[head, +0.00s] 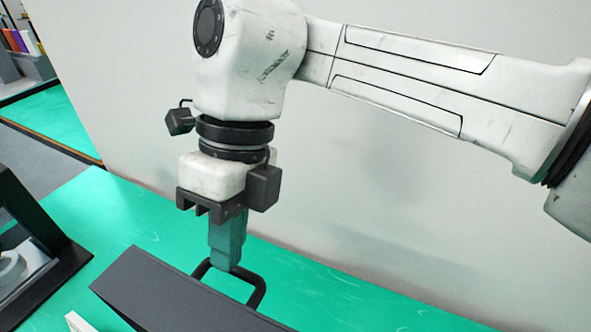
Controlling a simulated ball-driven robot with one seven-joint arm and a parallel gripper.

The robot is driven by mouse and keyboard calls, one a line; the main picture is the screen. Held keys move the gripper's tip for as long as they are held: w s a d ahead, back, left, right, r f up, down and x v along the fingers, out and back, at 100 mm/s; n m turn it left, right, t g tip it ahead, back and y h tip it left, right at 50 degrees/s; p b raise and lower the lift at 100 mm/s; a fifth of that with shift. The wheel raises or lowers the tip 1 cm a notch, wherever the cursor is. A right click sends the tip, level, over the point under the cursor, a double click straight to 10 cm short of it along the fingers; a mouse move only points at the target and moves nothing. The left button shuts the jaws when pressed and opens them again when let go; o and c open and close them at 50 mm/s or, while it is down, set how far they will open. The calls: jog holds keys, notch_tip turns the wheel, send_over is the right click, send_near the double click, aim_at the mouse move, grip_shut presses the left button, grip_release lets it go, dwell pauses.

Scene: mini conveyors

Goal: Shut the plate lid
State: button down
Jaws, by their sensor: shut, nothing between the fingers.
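The plate lid (175,292) is a dark grey panel at the bottom of the head view, cut off by the lower edge. It looks tilted, but I cannot tell how far open it is. A black loop handle (259,290) stands out from its far edge. My gripper (224,266) points straight down with its fingers shut and nothing between them. Its fingertips are right at the handle loop. I cannot tell if they touch the handle or the lid. What lies under the lid is mostly hidden.
A green table top (150,215) runs along a pale wall (400,200). A dark frame (55,262) with a white round part (12,268) stands at the left. A small white piece (77,322) shows beside the lid. The table right of the handle is clear.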

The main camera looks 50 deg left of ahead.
jog(key=shift+x, duration=1.6)
jog(key=shift+s, duration=0.1)
